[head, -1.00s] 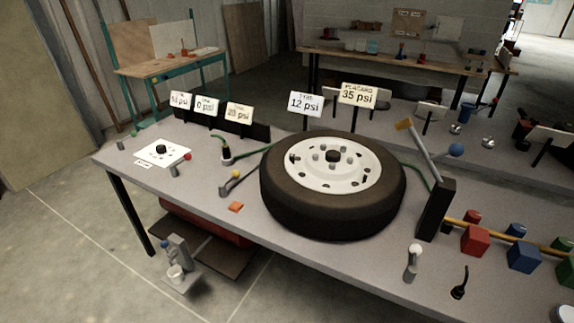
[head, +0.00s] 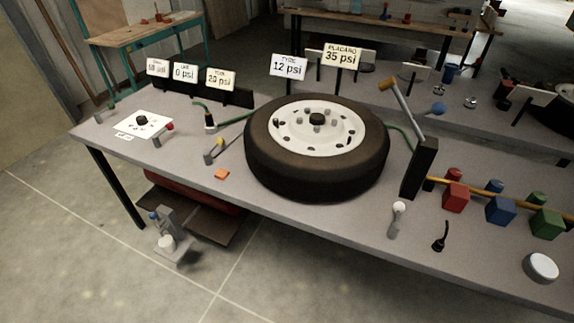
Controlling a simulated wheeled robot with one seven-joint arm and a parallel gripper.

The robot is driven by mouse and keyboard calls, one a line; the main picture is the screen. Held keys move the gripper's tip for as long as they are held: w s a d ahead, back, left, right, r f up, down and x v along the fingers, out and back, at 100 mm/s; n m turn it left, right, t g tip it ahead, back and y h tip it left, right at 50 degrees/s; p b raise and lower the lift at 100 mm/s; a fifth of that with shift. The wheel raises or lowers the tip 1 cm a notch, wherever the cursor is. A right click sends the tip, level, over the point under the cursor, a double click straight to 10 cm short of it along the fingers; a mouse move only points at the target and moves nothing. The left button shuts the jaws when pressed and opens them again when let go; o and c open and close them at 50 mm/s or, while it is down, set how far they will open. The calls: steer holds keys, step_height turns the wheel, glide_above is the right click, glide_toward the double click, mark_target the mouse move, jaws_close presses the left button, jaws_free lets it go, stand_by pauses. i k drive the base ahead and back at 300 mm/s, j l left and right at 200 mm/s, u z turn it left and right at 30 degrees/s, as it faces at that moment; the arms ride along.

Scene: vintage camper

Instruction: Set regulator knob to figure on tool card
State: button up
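The regulator knob is probably the black knob (head: 142,120) in the middle of a white dial plate (head: 128,128) at the left end of the grey workbench. The dial's marks are too small to read. The tool card (head: 221,79) is the rightmost of three cards at the bench's back left. It reads 20 psi; its small heading is blurred. The middle card (head: 185,73) reads 0 psi. The left card (head: 158,67) has an unclear figure. My gripper is not in view.
A tyre on a white rim (head: 318,150) fills the bench's middle. Behind it stand cards reading 12 psi (head: 288,67) and 35 psi (head: 342,56). A small red-topped lever (head: 158,138) sits just right of the dial plate.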

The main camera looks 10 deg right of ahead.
mark_target(141, 120)
steer(key=i+j, duration=0.4)
steer(key=i, duration=0.15)
steer(key=i+j, duration=0.4)
steer(key=i, duration=0.15)
steer(key=i+j, duration=0.35)
steer(key=i, duration=0.25)
steer(key=i+j, duration=0.4)
steer(key=i, duration=0.15)
steer(key=i+j, duration=0.4)
steer(key=i, duration=0.15)
